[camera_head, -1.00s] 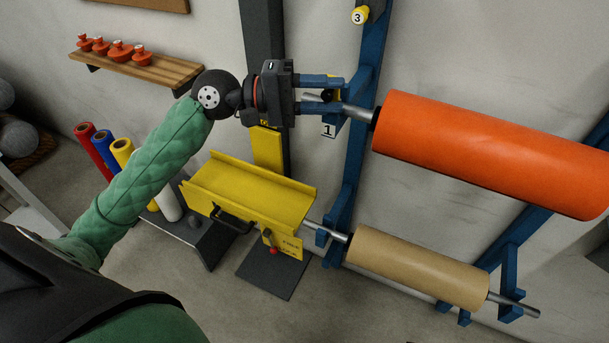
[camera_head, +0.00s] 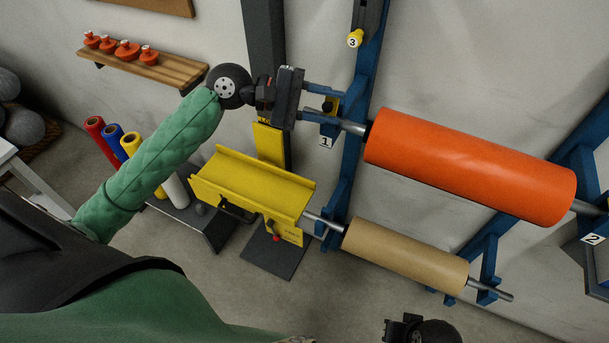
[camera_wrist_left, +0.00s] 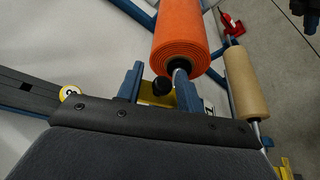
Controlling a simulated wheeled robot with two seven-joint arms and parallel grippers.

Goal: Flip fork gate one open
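Fork gate one is a small yellow piece (camera_head: 334,103) with a black knob at the left end of the orange roll's shaft, by the label 1 (camera_head: 325,142). In the left wrist view, the yellow plate (camera_wrist_left: 158,99) and black knob (camera_wrist_left: 162,88) lie between my blue fingers. My left gripper (camera_head: 340,107) is open, its fingers one on each side of the knob; a gap shows, and I cannot tell whether either finger touches it. My right gripper (camera_head: 418,331) shows only as a dark part at the bottom edge; its fingers are hidden.
The orange roll (camera_head: 470,165) hangs on the blue rack (camera_head: 349,190), with a tan roll (camera_head: 405,254) below. A wooden shelf (camera_head: 150,68) with orange knobs and several upright coloured rolls are at left.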

